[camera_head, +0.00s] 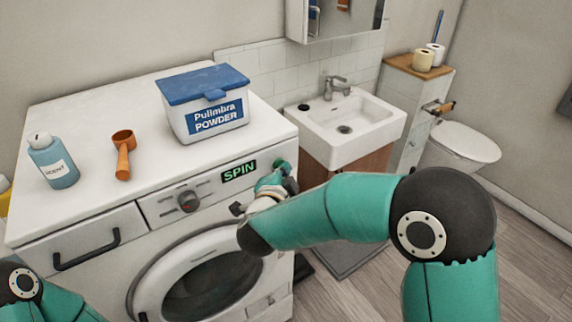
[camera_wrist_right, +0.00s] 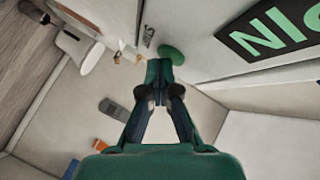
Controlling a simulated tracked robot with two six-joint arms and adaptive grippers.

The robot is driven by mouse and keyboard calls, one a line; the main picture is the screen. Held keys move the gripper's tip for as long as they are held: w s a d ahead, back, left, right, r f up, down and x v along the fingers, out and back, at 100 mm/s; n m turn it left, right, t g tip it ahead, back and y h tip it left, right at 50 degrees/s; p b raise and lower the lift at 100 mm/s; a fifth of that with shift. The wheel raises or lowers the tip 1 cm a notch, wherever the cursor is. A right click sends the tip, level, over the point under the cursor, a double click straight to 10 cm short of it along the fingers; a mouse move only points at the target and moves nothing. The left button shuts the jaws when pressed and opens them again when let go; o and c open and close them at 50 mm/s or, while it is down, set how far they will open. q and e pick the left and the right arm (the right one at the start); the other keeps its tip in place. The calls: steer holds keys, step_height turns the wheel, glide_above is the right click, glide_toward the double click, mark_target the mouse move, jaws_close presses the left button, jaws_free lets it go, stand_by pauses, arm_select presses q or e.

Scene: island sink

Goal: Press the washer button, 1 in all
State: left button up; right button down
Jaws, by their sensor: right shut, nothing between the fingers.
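The white washer (camera_head: 90,225) stands at the left in the head view, with a display (camera_head: 239,171) that reads SPIN and a dial (camera_head: 188,200). The round green washer button (camera_wrist_right: 173,54) shows clearly in the right wrist view, just beyond my fingertips. In the head view the button (camera_head: 279,163) is at the right end of the panel, partly covered by my gripper. My right gripper (camera_head: 279,177) is shut and empty in front of the panel; its closed tips also show in the wrist view (camera_wrist_right: 158,68). I cannot tell whether they touch the button. My left gripper is not in view.
On the washer top are a blue-lidded powder box (camera_head: 205,105), an orange scoop (camera_head: 123,153) and a blue scent bottle (camera_head: 53,162). A drawer handle (camera_head: 87,250) sticks out at the left front. A sink (camera_head: 345,115) stands to the right, with a toilet (camera_head: 460,145) beyond.

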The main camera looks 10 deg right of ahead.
steer(key=shift+s, duration=0.1)
steer(key=shift+s+d+b, duration=0.3)
steer(key=shift+s+b, duration=0.15)
steer(key=shift+s, duration=0.4)
